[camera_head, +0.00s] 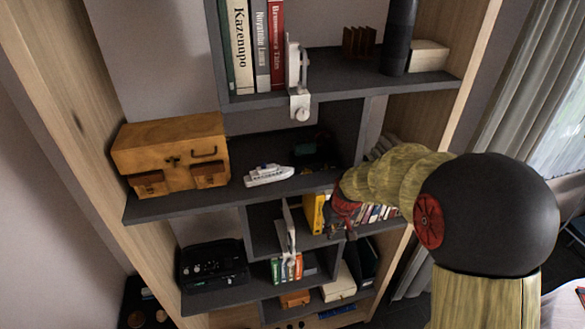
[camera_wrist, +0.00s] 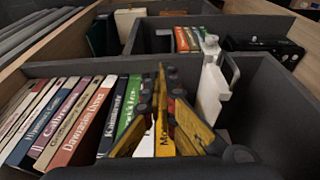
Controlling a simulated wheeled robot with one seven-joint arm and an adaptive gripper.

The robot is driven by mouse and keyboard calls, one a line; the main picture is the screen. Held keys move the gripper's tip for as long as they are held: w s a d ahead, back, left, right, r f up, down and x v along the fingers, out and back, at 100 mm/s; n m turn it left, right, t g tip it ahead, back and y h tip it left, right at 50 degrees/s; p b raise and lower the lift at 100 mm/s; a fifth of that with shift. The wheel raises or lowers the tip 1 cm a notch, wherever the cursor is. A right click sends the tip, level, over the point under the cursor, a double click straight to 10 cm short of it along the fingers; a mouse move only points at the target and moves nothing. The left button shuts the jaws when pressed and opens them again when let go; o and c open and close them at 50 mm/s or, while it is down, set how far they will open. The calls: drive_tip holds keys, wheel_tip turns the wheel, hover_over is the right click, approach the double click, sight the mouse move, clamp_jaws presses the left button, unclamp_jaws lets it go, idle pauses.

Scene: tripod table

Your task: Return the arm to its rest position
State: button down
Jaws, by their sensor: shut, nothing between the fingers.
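My arm (camera_head: 395,175), with yellow wood-grain links and a dark round joint, reaches in from the right in the head view. My gripper (camera_head: 343,214) is at its far end, at the row of books in a middle cubby of the shelf. In the wrist view my gripper (camera_wrist: 160,105) shows as yellow and black finger parts in front of the books. It is shut and empty. It partly hides the yellow book (camera_head: 314,212) and nearby spines. I cannot tell whether it touches them.
The dark shelf unit (camera_head: 190,205) surrounds the arm's end with boards and dividers. A white bracket (camera_head: 288,232) stands beside the books (camera_wrist: 75,115). A toy ship (camera_head: 268,175) and wooden chest (camera_head: 172,150) sit on the board above. A curtain (camera_head: 520,85) hangs at right.

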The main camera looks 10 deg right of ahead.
drive_tip(key=s+a+r+b, duration=0.2)
drive_tip(key=s+b, duration=0.2)
drive_tip(key=s, duration=0.4)
drive_tip(key=s+a+r+t+b, duration=0.1)
drive_tip(key=s+a+r+b, duration=0.1)
drive_tip(key=s+b, duration=0.3)
drive_tip(key=s+a+r+t+b, duration=0.1)
drive_tip(key=s+b, duration=0.4)
drive_tip(key=s, duration=0.8)
drive_tip(key=shift+s+a+r, duration=0.15)
drive_tip(key=shift+a+r, duration=0.5)
drive_tip(key=shift+a, duration=0.1)
